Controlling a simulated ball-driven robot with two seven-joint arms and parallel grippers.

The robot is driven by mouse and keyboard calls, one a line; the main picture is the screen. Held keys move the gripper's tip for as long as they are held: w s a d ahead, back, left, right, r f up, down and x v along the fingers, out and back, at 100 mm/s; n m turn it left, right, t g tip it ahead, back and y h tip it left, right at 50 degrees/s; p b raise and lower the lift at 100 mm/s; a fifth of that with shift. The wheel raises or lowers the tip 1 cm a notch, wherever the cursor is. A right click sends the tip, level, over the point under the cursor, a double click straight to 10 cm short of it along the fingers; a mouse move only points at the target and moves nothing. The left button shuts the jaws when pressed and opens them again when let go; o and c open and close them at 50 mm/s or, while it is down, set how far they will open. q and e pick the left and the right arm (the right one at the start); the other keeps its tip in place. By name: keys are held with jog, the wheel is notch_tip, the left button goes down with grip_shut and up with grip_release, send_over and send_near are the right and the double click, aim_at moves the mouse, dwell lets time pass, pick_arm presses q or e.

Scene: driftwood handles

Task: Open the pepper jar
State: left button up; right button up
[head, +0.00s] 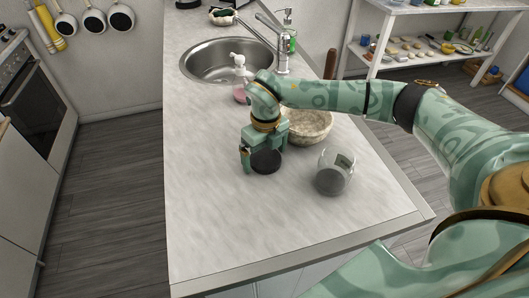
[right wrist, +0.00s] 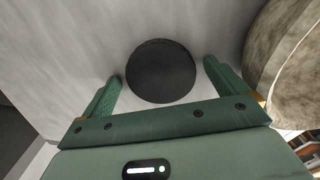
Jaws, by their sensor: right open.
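The round black lid (head: 266,161) lies on the pale counter, apart from the glass jar. The jar (head: 334,172) is clear with dark contents and stands to the right of the lid; no lid shows on it. My right gripper (head: 263,157) is low over the counter, with its fingers apart on either side of the lid. In the right wrist view the lid (right wrist: 161,71) sits between the open fingers (right wrist: 163,78), with a gap on each side. My left gripper is not in view.
A stone bowl (head: 308,125) stands just behind and right of the right gripper, partly hidden by my arm. The counter's front left is clear.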

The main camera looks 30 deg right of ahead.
aim_at(266, 157)
notch_tip(266, 157, up, 12)
jog(key=p, duration=0.1)
jog(key=shift+d+p, duration=0.15)
jog(key=shift+p, duration=0.15)
